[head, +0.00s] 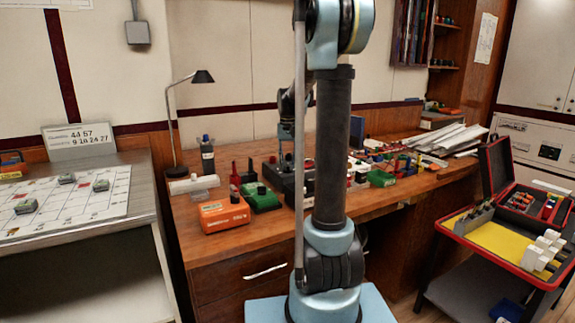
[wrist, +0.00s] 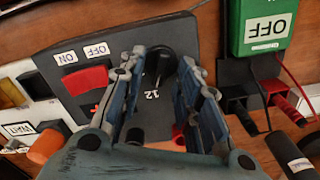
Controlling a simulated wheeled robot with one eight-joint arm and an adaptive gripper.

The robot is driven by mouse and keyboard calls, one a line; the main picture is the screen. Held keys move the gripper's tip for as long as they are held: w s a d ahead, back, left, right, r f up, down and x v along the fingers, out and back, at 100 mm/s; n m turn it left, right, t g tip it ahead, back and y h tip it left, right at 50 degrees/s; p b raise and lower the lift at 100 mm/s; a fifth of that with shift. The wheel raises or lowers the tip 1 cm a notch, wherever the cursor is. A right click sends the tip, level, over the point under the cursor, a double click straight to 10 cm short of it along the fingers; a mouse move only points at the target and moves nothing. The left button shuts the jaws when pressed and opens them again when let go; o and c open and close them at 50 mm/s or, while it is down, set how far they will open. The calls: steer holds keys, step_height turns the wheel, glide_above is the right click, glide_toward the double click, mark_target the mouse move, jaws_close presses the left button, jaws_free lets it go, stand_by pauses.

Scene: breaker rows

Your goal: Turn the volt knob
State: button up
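A black round knob (wrist: 161,61) stands on a dark grey panel (wrist: 135,40) in the wrist view, with a white "12" marking below it. I cannot read a volt label on it. My gripper (wrist: 160,70) is open, its two blue-grey fingers one on each side of the knob. A gap shows between the knob and the fingers; I cannot tell whether they touch it lower down. In the head view the dark panel (head: 283,178) sits on the wooden bench, partly hidden by my arm, which also hides most of my gripper.
Left of the knob are a red switch (wrist: 86,80) with ON/OFF labels and an orange knob (wrist: 45,146). A green OFF box (wrist: 262,25) and black and red connectors stand to the right. An orange box (head: 224,214) sits at the bench's front edge.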

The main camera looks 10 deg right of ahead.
mark_target(288, 165)
step_height(288, 165, up, 11)
stand_by(0.4)
